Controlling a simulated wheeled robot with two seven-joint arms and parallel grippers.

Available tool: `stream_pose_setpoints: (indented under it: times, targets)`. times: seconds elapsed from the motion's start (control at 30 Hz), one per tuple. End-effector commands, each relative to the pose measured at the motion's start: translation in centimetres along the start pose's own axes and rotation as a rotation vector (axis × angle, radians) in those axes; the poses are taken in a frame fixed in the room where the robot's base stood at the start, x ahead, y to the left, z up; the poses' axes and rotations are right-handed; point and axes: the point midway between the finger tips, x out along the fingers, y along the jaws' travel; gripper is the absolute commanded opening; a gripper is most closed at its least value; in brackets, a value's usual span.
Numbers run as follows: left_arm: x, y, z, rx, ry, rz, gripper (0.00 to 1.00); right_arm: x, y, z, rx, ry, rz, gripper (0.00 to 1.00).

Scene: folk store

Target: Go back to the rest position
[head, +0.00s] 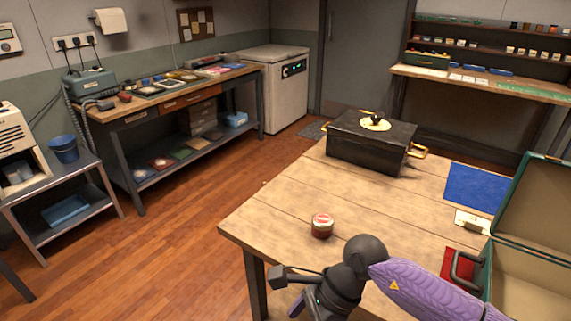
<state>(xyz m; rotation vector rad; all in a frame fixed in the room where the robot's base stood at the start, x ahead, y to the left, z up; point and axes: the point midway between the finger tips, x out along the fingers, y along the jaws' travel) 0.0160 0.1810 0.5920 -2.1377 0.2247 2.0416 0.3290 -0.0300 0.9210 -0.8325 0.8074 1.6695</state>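My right arm comes in from the lower right, with a purple link and dark wrist joints over the near edge of the wooden table (280,206). The wrist end of my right gripper (330,298) is at the bottom of the view. Its fingertips cannot be made out, so whether it is open or shut does not show. My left arm and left gripper are out of view. A small red jar (322,226) with a labelled lid stands upright on the table, just beyond my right wrist and apart from it.
A black case (365,148) with yellow handles stands at the table's far side. A workbench (160,105) lines the left wall. Wooden floor (190,225) is clear between.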

Motion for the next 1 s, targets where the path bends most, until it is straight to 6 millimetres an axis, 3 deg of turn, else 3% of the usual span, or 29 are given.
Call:
stream_pose_setpoints:
  times: [0.17,0.27,0.37,0.4,0.47,0.53,0.57,0.6,0.67,0.7,0.8,0.9,0.97,1.0]
  targets:
    - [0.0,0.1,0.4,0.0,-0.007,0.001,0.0,3.1,-1.2,3.2,0.536,-0.511,0.025,1.0]
    - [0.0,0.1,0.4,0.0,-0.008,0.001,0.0,4.2,-3.4,2.4,1.02,-0.853,0.04,1.0]
    - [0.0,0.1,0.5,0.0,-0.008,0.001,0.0,6.3,-5.0,-2.9,1.635,-1.185,0.041,1.0]
    - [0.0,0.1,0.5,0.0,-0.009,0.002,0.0,7.5,-4.8,-5.6,1.862,-1.283,0.034,1.0]
    - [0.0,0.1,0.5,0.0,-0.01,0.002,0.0,9.8,-3.5,-10.2,2.204,-1.411,0.009,1.0]
    - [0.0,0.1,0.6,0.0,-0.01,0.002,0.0,13.1,-0.1,-15.6,2.608,-1.527,-0.046,1.0]
    - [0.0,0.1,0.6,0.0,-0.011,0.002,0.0,14.6,1.8,-17.6,-2.696,1.521,0.076,1.0]
    - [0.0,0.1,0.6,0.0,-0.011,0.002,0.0,16.5,4.8,-20.1,-2.545,1.368,0.113,1.0]
    - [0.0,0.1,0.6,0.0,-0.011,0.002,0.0,19.3,9.8,-23.0,-2.326,1.16,0.167,1.0]
    - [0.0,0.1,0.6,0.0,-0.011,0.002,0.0,20.9,13.3,-24.3,-2.188,1.04,0.2,1.0]
    - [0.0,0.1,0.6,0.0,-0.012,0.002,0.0,24.0,21.5,-26.0,-1.895,0.8,0.274,1.0]
    - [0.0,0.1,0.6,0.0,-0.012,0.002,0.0,25.8,27.3,-26.2,-1.692,0.649,0.325,1.0]
    - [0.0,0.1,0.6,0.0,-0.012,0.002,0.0,26.3,29.5,-26.0,-1.619,0.596,0.343,1.0]
    - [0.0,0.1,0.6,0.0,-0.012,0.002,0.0,26.3,29.5,-26.0,-1.619,0.596,0.343,1.0]
